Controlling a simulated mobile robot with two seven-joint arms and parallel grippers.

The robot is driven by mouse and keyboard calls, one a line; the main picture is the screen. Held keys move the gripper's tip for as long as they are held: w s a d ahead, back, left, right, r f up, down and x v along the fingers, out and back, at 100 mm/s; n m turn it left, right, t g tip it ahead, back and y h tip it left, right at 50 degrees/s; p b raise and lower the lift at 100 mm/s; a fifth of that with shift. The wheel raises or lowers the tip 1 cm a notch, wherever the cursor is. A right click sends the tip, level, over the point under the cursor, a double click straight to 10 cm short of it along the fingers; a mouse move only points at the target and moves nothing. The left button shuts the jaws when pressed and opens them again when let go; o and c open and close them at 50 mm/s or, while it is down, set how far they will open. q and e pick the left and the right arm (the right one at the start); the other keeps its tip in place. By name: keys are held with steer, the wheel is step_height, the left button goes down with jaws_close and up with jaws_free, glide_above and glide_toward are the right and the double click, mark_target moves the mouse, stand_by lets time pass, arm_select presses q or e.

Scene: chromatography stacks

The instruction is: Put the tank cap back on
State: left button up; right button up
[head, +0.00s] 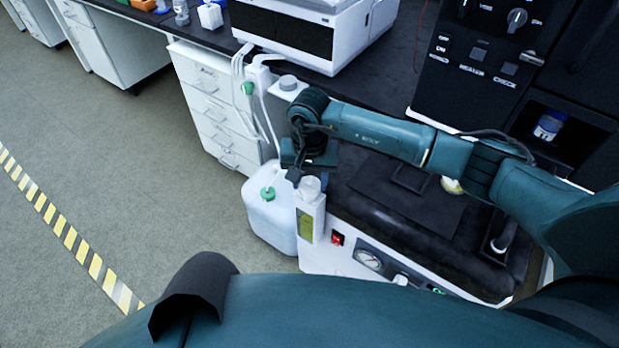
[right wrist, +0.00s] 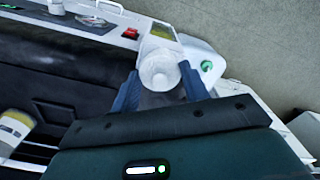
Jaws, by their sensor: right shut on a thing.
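A white round cap (head: 310,186) shows at the top of a narrow white housing (head: 309,228) with a yellow-green window, at the left front corner of the bench unit. My right gripper (head: 309,168) is at this cap. In the right wrist view my right gripper (right wrist: 159,76) has its two blue fingers shut on the sides of the white cap (right wrist: 158,66). The yellow-green window of the housing (right wrist: 162,31) shows just beyond the cap. I cannot tell whether the cap is seated or slightly above the housing. My left gripper is not in view.
A white jug (head: 272,226) with a green cap (head: 267,193) stands left of the housing; its green cap also shows in the right wrist view (right wrist: 207,66). White tubes (head: 266,108) hang behind. A red switch (head: 337,239) and a gauge (head: 369,259) are on the unit's front.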

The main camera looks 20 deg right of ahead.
steer(key=o, duration=1.5)
steer(key=shift+r, duration=0.15)
steer(key=shift+r+p, duration=1.8)
steer(key=shift+r, duration=1.6)
jaws_close()
